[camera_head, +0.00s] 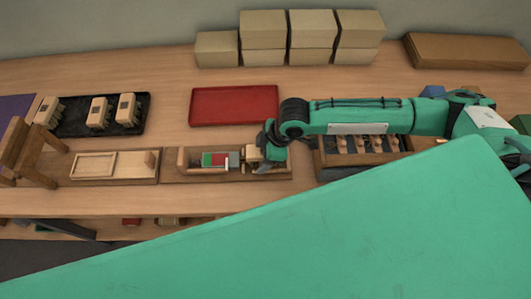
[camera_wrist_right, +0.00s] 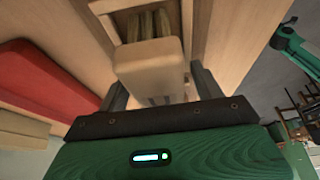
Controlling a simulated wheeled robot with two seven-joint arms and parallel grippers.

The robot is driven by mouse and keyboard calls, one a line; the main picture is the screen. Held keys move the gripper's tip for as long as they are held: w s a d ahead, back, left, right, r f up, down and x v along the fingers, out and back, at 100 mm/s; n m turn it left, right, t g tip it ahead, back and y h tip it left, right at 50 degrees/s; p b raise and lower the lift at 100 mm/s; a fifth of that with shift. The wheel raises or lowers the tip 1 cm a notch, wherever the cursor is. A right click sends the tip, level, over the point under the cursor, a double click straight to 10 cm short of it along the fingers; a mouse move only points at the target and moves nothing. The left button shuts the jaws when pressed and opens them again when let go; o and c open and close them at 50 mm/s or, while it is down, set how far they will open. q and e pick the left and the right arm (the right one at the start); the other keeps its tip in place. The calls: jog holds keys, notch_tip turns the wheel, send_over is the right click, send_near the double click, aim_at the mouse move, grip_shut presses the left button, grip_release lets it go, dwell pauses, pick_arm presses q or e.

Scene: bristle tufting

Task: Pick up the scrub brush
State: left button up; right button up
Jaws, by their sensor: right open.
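A scrub brush with a pale wooden block (camera_wrist_right: 150,65) and tan bristles shows in the wrist view, between the two dark fingers of my right gripper (camera_wrist_right: 160,90). The fingers stand open on either side of the block; whether they touch it is unclear. In the head view my right gripper (camera_head: 262,157) is over the right end of a wooden fixture (camera_head: 225,178), and the brush (camera_head: 251,153) is partly hidden by it. Several similar brushes, one of them here (camera_head: 98,111), stand on a black tray (camera_head: 75,129) at the left. My left gripper is out of view.
A red tray (camera_head: 234,105) lies behind the fixture. A shallow wooden tray (camera_head: 115,166) and a wooden stand (camera_head: 30,150) are left of it. A rack with pegs (camera_head: 360,158) is under my right arm. Pale blocks are stacked at the back. My green body part covers the lower foreground.

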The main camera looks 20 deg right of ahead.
dwell(0.3)
jog(key=c, duration=1.1)
